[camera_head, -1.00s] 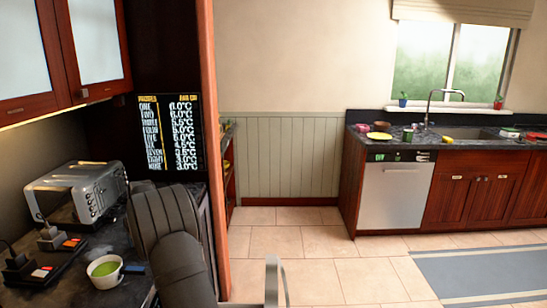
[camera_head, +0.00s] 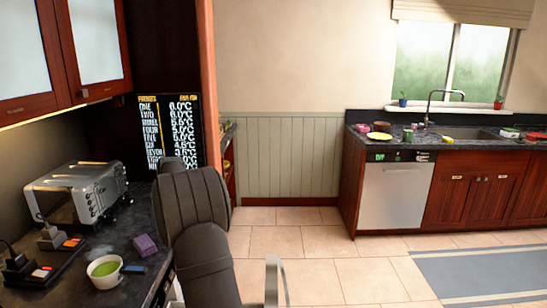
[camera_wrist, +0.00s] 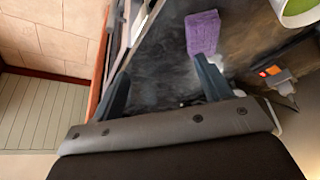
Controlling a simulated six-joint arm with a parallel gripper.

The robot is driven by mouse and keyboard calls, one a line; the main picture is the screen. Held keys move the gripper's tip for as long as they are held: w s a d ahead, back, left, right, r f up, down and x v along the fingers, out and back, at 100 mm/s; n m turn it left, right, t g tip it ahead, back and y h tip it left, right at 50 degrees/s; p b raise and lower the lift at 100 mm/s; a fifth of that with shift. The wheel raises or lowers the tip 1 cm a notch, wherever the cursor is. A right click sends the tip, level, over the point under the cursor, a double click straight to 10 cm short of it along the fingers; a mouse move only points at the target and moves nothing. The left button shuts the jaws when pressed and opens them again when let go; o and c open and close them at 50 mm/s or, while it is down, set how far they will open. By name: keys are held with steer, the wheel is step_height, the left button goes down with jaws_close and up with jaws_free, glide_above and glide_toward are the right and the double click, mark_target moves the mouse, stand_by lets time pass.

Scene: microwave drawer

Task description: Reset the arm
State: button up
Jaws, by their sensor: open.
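My arm (camera_head: 195,215) rises in front of the counter's right end in the head view; my gripper's fingers are hidden there behind it. In the wrist view, my gripper (camera_wrist: 160,82) is open, its two dark fingers wide apart with nothing between them but the dark counter behind. A purple sponge (camera_wrist: 202,33) lies on the counter just beyond the right fingertip; I cannot tell how far apart they are in depth. The sponge also shows in the head view (camera_head: 146,245), left of my arm.
A white bowl with green contents (camera_head: 104,272), a toaster (camera_head: 78,192) and a black power strip (camera_head: 45,262) sit on the dark counter (camera_head: 125,225). A lit display panel (camera_head: 165,130) stands behind. The tiled floor (camera_head: 310,270) on the right is open.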

steer(key=s+d+f+m+h, duration=0.1)
steer(key=d+f+m, duration=0.3)
steer(key=f, duration=0.6)
steer(key=s+d+f+m+h, duration=0.2)
steer(key=f+m, duration=0.4)
steer(key=f, duration=0.5)
steer(key=s+d+f+m+h, duration=0.2)
steer(key=s+d+f+m, duration=0.2)
steer(key=f, duration=0.6)
steer(key=shift+d+f+m+t, duration=0.35)
steer(key=shift+d+m, duration=0.25)
steer(key=shift+d, duration=0.5)
